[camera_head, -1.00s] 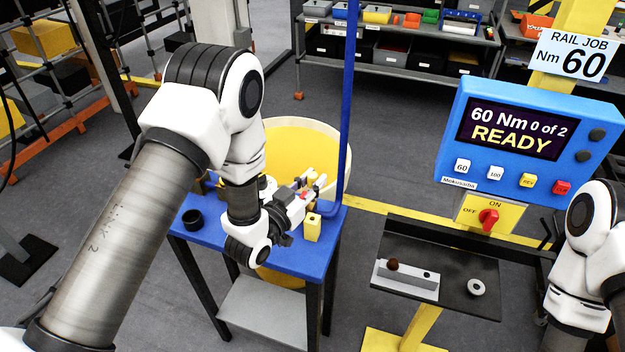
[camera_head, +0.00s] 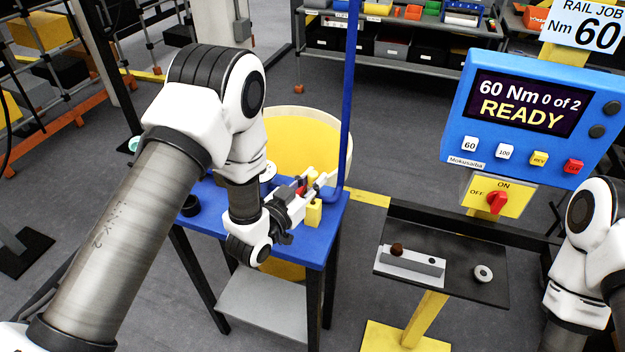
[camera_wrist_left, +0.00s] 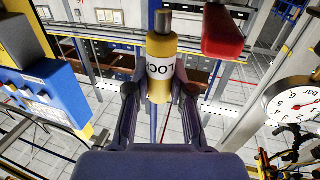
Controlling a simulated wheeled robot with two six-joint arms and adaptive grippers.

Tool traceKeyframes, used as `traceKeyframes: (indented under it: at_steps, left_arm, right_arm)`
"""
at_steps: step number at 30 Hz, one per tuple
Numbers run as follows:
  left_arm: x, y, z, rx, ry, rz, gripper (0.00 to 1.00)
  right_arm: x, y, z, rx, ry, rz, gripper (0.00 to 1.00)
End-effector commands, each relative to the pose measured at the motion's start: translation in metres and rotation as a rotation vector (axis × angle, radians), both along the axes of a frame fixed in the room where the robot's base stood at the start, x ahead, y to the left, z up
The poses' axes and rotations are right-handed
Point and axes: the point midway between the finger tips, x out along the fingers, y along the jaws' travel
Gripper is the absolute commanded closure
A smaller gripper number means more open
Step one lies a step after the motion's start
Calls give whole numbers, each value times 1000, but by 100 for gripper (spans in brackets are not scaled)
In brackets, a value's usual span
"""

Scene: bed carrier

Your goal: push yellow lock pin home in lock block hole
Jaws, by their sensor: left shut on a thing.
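My left gripper (camera_head: 318,185) is over the right part of the blue table. In the left wrist view its two dark fingers (camera_wrist_left: 157,100) are shut on the sides of the yellow lock pin (camera_wrist_left: 160,68). The pin has a white label with black letters and a grey metal end pointing away from the palm. In the head view the pin is small and partly hidden by the fingers. A yellow block (camera_head: 313,215) stands just below the fingers on the table; I cannot tell whether it is the lock block, and no hole shows. My right gripper is out of view.
The blue table (camera_head: 315,250) has a blue upright post (camera_head: 347,110) close right of the gripper. A yellow drum (camera_head: 305,140) stands behind. A red part (camera_wrist_left: 222,30) is near the pin. Right are a grey block (camera_head: 410,262) on a dark tray and a control panel (camera_head: 525,110).

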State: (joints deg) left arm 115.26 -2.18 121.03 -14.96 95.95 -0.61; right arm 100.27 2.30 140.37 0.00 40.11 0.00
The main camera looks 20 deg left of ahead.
Motion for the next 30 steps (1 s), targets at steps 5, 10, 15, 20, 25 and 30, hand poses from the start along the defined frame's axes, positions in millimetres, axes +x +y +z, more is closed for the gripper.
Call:
traceKeyframes:
  at_steps: [5,10,15,20,25,30]
  left_arm:
    - [0,0,0,0,0,0,100]
    - [0,0,0,0,0,0,100]
    - [0,0,-1,0,0,0,100]
    - [0,0,0,0,0,0,100]
    - [0,0,-1,0,0,0,100]
    - [0,0,-5,0,0,0,100]
  right_arm:
    - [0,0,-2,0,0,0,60]
    - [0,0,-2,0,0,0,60]
    - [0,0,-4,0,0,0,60]
    - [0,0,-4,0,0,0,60]
    - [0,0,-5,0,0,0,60]
    - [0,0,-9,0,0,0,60]
